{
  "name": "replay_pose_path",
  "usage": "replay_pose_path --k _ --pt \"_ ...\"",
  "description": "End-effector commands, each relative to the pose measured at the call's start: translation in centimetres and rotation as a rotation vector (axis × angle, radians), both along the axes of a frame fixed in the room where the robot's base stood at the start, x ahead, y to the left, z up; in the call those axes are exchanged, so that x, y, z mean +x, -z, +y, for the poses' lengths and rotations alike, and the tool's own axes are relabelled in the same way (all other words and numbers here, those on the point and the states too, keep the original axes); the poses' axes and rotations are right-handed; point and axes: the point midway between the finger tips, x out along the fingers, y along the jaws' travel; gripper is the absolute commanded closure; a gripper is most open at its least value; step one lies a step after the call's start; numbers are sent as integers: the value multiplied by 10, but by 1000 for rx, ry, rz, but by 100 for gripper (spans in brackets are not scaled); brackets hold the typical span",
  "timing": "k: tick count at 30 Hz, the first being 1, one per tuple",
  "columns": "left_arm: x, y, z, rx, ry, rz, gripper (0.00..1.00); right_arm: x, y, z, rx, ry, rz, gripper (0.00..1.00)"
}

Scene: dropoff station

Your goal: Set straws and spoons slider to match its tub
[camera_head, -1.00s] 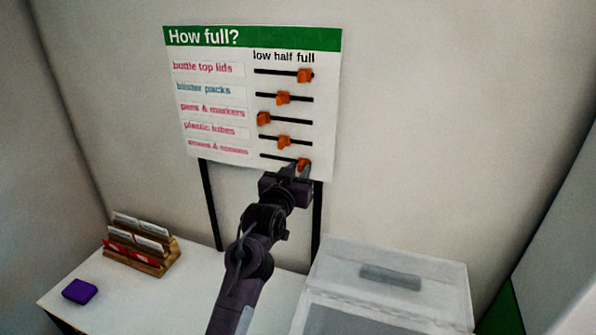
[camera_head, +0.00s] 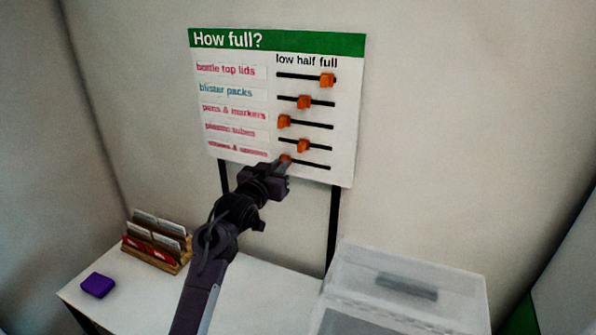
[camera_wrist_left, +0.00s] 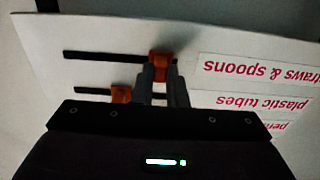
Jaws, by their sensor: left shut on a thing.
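The "How full?" board (camera_head: 228,155) stands against the wall with low, half and full marked over its slider tracks. The bottom row, straws & spoons, has an orange slider (camera_head: 286,159) near the low end of its black track (camera_head: 313,165). My left gripper (camera_head: 282,168) is shut on this slider and partly covers it and the row's label. In the left wrist view, which is upside down, the slider (camera_wrist_left: 160,64) sits between the fingertips, close to the track end beside the straws & spoons label (camera_wrist_left: 250,68). No tub contents are visible. My right gripper is not in view.
The bottle top lids slider (camera_head: 327,80) is at full, blister packs (camera_head: 304,102) near half, pens & markers (camera_head: 284,121) at low, plastic tubes (camera_head: 303,146) near half. Below are a wooden card holder (camera_head: 172,262), a purple block (camera_head: 98,285) and a translucent bin (camera_head: 455,290).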

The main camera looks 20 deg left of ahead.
Motion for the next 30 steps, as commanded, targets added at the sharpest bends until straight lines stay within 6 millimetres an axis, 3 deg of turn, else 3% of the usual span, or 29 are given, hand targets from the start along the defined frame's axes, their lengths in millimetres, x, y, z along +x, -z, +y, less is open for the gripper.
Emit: replay_pose_path --k 10,11,16,25,30 --pt "0 0 8 -2 -7 -1 100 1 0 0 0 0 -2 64" --pt "0 0 8 -2 -7 -1 85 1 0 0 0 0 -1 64" --pt "0 0 7 -2 -6 -1 65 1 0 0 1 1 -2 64" --pt "-2 1 6 -1 -4 0 65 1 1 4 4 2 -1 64" --pt "-21 4 8 0 -5 0 65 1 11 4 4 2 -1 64"
